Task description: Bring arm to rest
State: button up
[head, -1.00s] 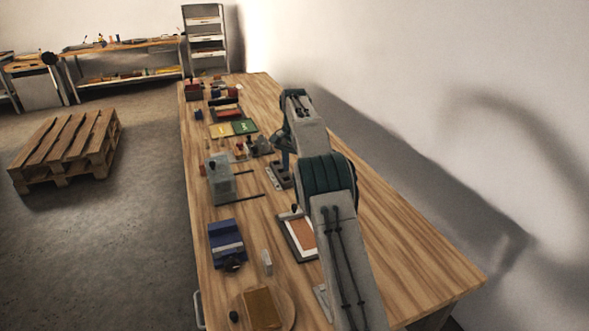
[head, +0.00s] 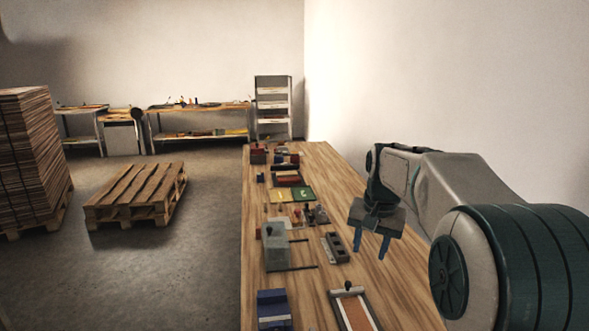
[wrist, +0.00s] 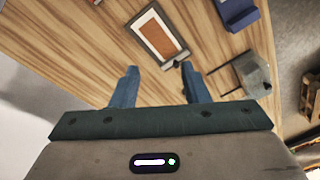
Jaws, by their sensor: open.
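My gripper (head: 371,243) is at the right in the head view, above the right part of the wooden workbench (head: 392,292). Its two blue fingers point down, stand apart and hold nothing. My arm reaches in from the right edge of the head view, bent and raised over the bench.
A framed panel (head: 356,313), a grey box with rods (head: 275,252), a dark slotted block (head: 335,247) and a blue block (head: 272,305) lie on the bench. Pale wall stands to the right. A pallet (head: 135,195) and stacked boards (head: 30,150) stand on the floor left.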

jog(key=s+a+f+n, duration=0.1)
jog(key=s+f+n, duration=0.1)
jog(key=s, duration=1.1)
jog(key=s+f+n+t, duration=0.1)
jog(key=s+f, duration=0.4)
jog(key=s, duration=0.7)
jog(key=shift+s+a+n+t, duration=0.3)
jog(key=shift+s+a+n, duration=0.05)
jog(key=shift+n, duration=0.55)
jog(key=shift+c, duration=0.3)
